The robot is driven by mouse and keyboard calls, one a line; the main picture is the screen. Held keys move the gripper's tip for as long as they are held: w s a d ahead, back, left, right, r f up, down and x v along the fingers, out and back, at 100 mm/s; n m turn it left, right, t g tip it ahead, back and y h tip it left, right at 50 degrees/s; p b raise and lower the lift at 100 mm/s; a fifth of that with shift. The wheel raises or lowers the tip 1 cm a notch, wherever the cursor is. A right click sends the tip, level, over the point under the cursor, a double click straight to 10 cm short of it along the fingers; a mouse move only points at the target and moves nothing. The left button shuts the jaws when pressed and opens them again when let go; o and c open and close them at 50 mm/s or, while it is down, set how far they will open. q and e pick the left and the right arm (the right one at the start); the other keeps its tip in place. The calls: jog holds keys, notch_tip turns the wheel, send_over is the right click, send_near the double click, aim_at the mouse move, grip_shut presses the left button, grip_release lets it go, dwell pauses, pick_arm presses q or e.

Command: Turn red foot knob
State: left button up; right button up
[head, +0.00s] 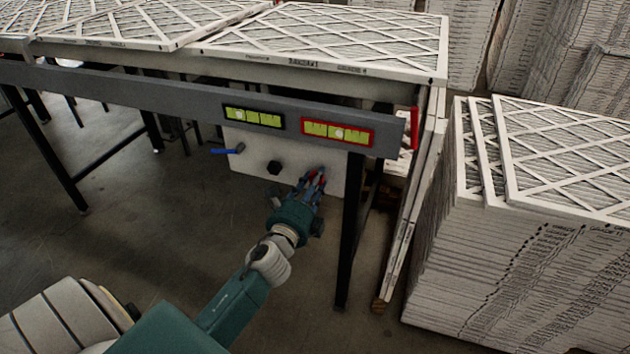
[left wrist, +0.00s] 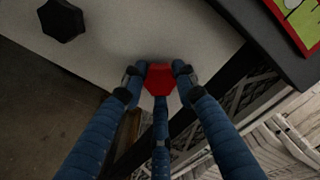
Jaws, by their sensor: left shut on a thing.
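The red foot knob (left wrist: 159,79) is a faceted red knob on the pale panel (head: 240,165) under the table. In the left wrist view my left gripper (left wrist: 159,84) has its blue fingers closed around the knob, one on each side and one below. In the head view my left gripper (head: 312,180) reaches the panel's lower right part, and its fingers hide most of the knob. My right gripper is in neither view.
A black knob (head: 274,167) and a blue lever (head: 228,150) are on the panel to the left. Green level gauges, one black-framed (head: 253,117) and one red-framed (head: 337,131), sit on the grey beam above. A black table leg (head: 349,235) stands close right. Stacked filters (head: 520,255) fill the right.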

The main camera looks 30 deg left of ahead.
pick_arm(q)
jog(key=n+p, duration=0.1)
jog(key=n, duration=0.5)
jog(key=shift+f, duration=0.1)
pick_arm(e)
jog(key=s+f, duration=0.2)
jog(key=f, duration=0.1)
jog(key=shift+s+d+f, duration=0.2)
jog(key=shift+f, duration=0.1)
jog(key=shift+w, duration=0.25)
pick_arm(q)
jog(key=o, duration=1.1)
jog(key=shift+o, duration=0.2)
jog(key=v, duration=1.2)
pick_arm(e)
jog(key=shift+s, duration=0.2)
